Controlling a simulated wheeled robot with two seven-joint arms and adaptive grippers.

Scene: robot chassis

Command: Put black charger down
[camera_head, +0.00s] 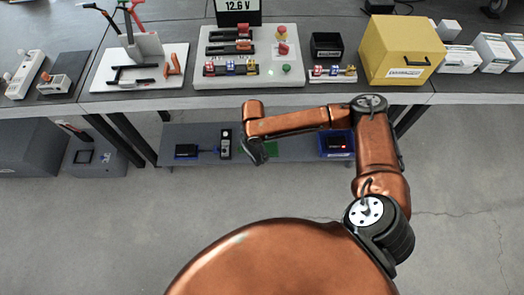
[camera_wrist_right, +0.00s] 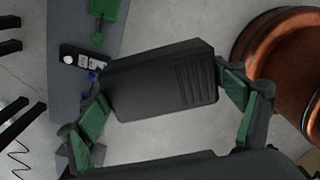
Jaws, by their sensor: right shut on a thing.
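The black charger (camera_wrist_right: 160,85) is a dark box with ribbed vents on one face. It fills the middle of the right wrist view, tilted slightly. My right gripper (camera_head: 258,152) is shut on it, with a green-padded finger at each side. In the head view this gripper hangs in front of the lower shelf (camera_head: 300,158), and I cannot clearly tell the charger from the dark gripper there. In the right wrist view the shelf (camera_wrist_right: 65,105) lies beyond the charger, to the left. My left gripper is in neither view.
The shelf holds a black box with blue cable (camera_head: 186,151), a black-and-white device (camera_head: 225,144), a green piece (camera_head: 271,149) and a blue bin (camera_head: 336,143). The worktop above carries a tool stand (camera_head: 140,47), a switch panel (camera_head: 290,45) and a yellow case (camera_head: 400,50). Floor in front is clear.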

